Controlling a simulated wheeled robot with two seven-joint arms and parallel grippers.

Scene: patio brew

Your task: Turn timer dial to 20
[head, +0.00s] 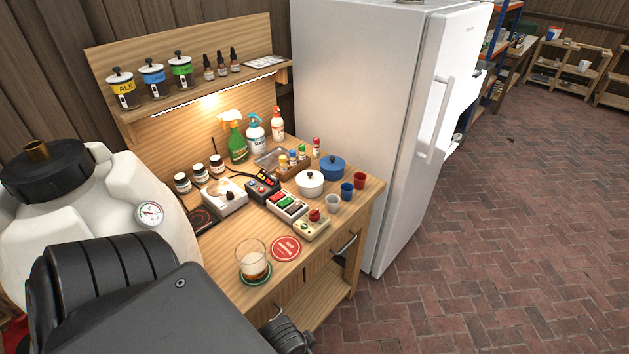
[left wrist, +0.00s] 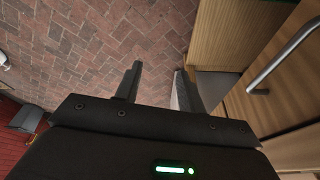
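A small cream box with a red dial (head: 314,215) sits near the front right edge of the wooden workbench (head: 330,250). The dial's setting is too small to read. A white box with a dark knob (head: 229,195) stands further left on the bench. My left gripper (left wrist: 157,88) is open and empty in the left wrist view, its two fingers apart above the brick floor beside a wooden cabinet front. No gripper fingers show in the head view, where my dark arm covers the lower left. My right gripper is not in view.
A glass with brown liquid (head: 252,262) stands on a green coaster near the front edge, with a red round coaster (head: 286,249) beside it. Several small cups, including a blue cup (head: 347,191), stand behind the dial box. A white fridge (head: 365,120) closes the right side.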

